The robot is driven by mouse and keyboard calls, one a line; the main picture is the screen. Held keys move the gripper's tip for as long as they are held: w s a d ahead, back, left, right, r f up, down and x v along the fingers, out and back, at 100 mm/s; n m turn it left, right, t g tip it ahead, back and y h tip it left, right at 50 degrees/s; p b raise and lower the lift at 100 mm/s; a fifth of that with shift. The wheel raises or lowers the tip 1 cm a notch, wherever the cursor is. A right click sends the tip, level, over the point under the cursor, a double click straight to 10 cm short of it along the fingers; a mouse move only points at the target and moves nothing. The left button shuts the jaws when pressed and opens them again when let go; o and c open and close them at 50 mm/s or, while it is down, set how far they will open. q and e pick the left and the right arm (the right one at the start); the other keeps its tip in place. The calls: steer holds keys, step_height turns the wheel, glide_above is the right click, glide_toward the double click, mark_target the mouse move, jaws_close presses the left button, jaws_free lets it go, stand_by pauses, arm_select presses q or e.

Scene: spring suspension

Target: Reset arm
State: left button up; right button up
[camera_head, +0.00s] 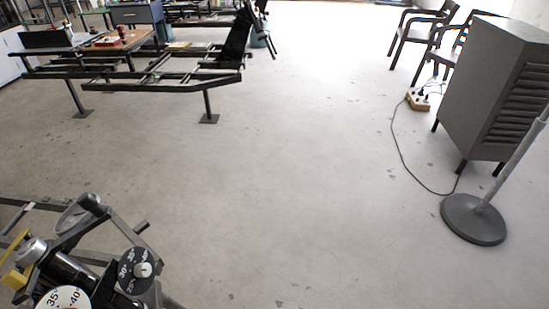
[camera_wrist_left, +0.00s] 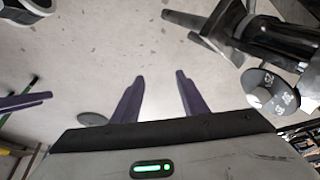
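My left gripper (camera_wrist_left: 159,77) shows in the left wrist view. Its two dark purple fingers stand apart, with bare floor between them and nothing held. In the head view neither gripper shows. The suspension apparatus (camera_head: 75,262) stands at the bottom left of the head view, cut off by the frame edge. It has a metal frame, dark cylinders and a black angle dial (camera_head: 136,270) beside a white dial (camera_head: 63,298). In the left wrist view a dark cylinder (camera_wrist_left: 280,42) and a round numbered dial (camera_wrist_left: 270,92) lie right of the fingers, apart from them.
A grey louvred cabinet (camera_head: 487,88) and a round stand base (camera_head: 473,220) are at the right. A cable runs from a power strip (camera_head: 418,101). Chairs (camera_head: 421,28) stand behind. A low metal frame (camera_head: 140,86) is at the back left. The middle floor is clear.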

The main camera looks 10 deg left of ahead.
arm_select(q)
steer(key=w+d+f+t+h, duration=0.1)
steer(key=d+f+t, duration=0.3)
steer(key=f, duration=0.6)
steer(key=shift+w+h, duration=0.4)
steer(key=shift+w, duration=0.2)
steer(key=shift+d+f, duration=0.1)
